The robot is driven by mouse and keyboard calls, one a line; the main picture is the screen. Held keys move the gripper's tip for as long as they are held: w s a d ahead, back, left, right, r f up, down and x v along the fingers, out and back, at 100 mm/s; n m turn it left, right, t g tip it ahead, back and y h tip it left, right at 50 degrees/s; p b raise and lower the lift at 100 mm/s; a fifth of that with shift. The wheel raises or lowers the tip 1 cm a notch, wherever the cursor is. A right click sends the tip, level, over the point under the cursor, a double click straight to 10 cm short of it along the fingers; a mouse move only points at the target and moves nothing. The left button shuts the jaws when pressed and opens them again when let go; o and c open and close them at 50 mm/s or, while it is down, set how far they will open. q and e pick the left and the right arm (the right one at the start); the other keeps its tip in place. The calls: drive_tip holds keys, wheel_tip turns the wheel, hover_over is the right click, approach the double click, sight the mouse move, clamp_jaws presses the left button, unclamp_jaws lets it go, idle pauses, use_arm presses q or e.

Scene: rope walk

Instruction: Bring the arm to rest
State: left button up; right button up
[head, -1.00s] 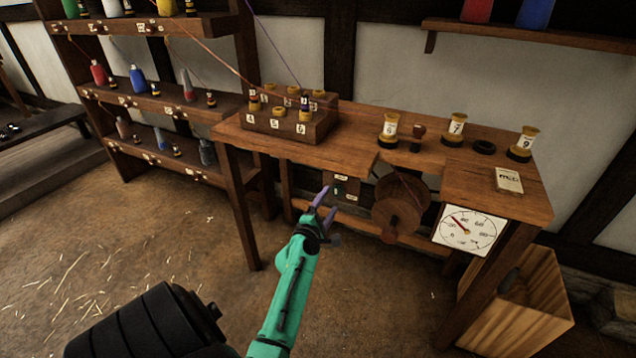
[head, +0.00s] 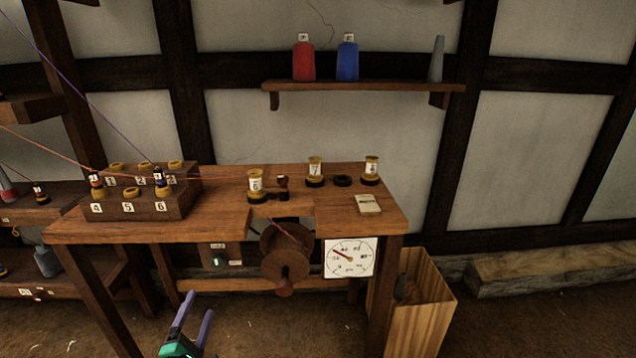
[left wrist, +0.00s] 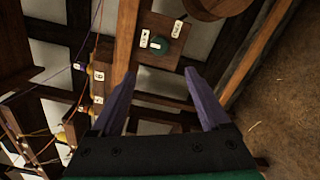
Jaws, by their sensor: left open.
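My left gripper (head: 192,322) is low in the head view, in front of the wooden bench (head: 222,222) and below its top. Its two purple fingers are apart, with nothing between them. In the left wrist view the open fingers (left wrist: 164,95) point toward the bench's underside and a switch panel with a green knob (left wrist: 157,44). The same panel (head: 214,257) shows under the bench in the head view. My right gripper is in neither view.
The bench holds a numbered block (head: 130,207) with threads running from it, spools and a small card (head: 368,204). A wheel (head: 285,258) and a dial (head: 350,258) are at its front. A wooden bin (head: 425,310) stands at the right. A wall shelf (head: 365,87) holds cones.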

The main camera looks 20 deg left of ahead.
use_arm(q)
drive_tip(key=s+d+f+m+g+h+p, duration=0.35)
drive_tip(key=d+f+m, duration=0.3)
drive_tip(key=f, duration=0.55)
drive_tip(key=s+d+f+m+g+h+p, duration=0.2)
drive_tip(key=d+f+m+g, duration=0.35)
drive_tip(key=f, duration=0.55)
drive_tip(key=s+f+m+g+p, duration=0.1)
drive_tip(key=s+f+m, duration=0.3)
drive_tip(key=s, duration=0.5)
drive_tip(key=s+d+f+m+g+p, duration=0.1)
drive_tip(key=s+f+m+g+p, duration=0.1)
drive_tip(key=s+m, duration=0.5)
drive_tip(key=s+f+m+g+p, duration=0.1)
drive_tip(key=s+f+m+g, duration=0.3)
drive_tip(key=s, duration=0.7)
wheel_tip(320, 180, down, 2)
drive_tip(key=shift+d+f+m, duration=0.1)
drive_tip(key=shift+d+m, duration=0.15)
drive_tip(key=shift+m, duration=0.55)
